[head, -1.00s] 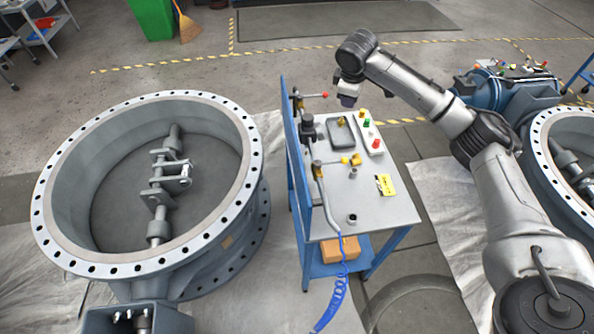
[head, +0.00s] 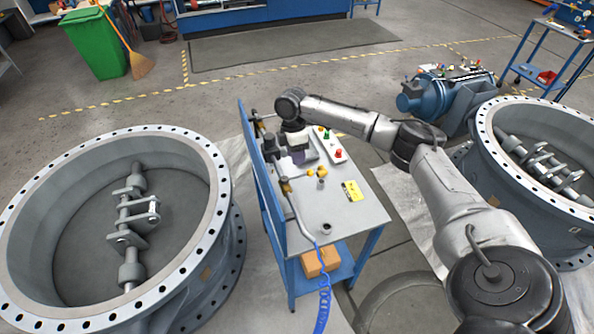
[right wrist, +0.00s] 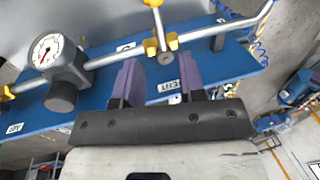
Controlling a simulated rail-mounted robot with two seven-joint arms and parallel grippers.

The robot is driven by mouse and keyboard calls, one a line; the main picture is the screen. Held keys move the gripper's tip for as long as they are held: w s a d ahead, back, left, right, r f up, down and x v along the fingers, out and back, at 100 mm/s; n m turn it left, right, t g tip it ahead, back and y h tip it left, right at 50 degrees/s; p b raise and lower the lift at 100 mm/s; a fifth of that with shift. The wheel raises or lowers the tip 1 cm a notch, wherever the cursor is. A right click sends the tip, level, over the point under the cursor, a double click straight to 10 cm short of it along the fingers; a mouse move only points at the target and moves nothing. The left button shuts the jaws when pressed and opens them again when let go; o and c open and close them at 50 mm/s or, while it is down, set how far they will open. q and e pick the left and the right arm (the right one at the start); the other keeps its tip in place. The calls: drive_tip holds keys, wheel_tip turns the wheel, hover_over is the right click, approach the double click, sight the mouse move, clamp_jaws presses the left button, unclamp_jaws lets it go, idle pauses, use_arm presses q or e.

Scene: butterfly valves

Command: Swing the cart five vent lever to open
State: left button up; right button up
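The cart (head: 370,210) has an upright blue panel (head: 262,190) on its left side, carrying a pipe with valves. In the right wrist view, the vent lever (right wrist: 159,28) is a metal rod with a yellow tip and a yellow hub on the pipe. A VENT label (right wrist: 168,86) is on the panel below it. My right gripper (head: 299,157) is at the panel, above the tabletop. In the right wrist view its purple fingers (right wrist: 158,80) are spread, empty, with the label between them; the lever rises beyond them. My left gripper is out of view.
A round gauge (right wrist: 46,50) sits on the pipe left of the lever. The tabletop holds a tray with coloured knobs (head: 333,153) and a yellow card (head: 352,190). Large flanged valves (head: 215,190) stand either side.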

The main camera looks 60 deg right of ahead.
sight(297, 176)
drive_tip(key=f, duration=0.4)
drive_tip(key=s+a+f, duration=0.1)
drive_tip(key=f, duration=0.1)
drive_tip(key=shift+f, duration=0.2)
drive_tip(key=shift+d, duration=0.1)
clamp_jaws()
idle(0.4)
